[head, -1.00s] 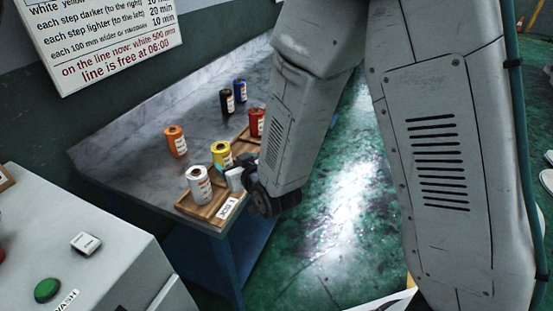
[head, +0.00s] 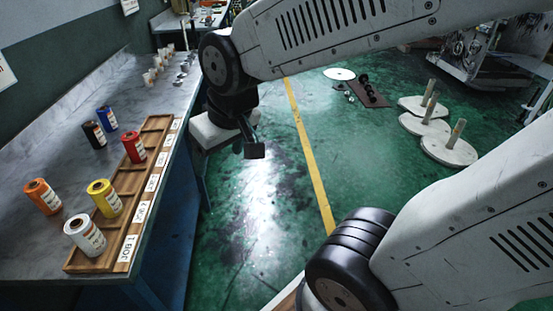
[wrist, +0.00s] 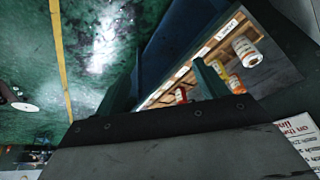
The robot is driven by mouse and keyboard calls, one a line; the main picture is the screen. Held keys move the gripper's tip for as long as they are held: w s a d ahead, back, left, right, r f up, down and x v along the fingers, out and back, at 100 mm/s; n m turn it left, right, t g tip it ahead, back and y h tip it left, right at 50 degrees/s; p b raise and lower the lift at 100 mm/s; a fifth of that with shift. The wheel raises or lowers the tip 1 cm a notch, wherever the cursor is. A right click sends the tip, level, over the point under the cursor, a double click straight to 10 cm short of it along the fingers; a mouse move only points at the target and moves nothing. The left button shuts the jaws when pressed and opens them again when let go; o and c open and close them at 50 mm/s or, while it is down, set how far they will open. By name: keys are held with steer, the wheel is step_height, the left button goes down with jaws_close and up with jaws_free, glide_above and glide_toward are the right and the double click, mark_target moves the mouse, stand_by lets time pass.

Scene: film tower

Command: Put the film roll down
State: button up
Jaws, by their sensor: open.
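My gripper (head: 250,143) is open and empty. It hangs over the floor, to the right of the table and clear of the rolls. In the wrist view its fingers (wrist: 162,88) stand apart with nothing between them. A white film roll (head: 85,236) stands upright at the near end of a wooden tray (head: 116,180). A yellow roll (head: 105,198) stands behind it, and a red roll (head: 133,147) farther along the tray. The white roll also shows in the wrist view (wrist: 246,52).
Orange (head: 43,196), black (head: 94,134) and blue (head: 106,118) rolls stand on the grey table (head: 60,152) left of the tray. Small pale items line its far end. White discs with posts (head: 448,148) lie on the green floor at right; open floor lies between.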

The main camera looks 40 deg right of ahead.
steer(key=s+d+r+g, duration=0.1)
steer(key=s, duration=0.5)
steer(key=s+d+r+m+g, duration=0.1)
steer(key=s+d+r+g, duration=0.1)
steer(key=s, duration=0.3)
steer(key=shift+s+d+h, duration=0.3)
steer(key=shift+s, duration=0.1)
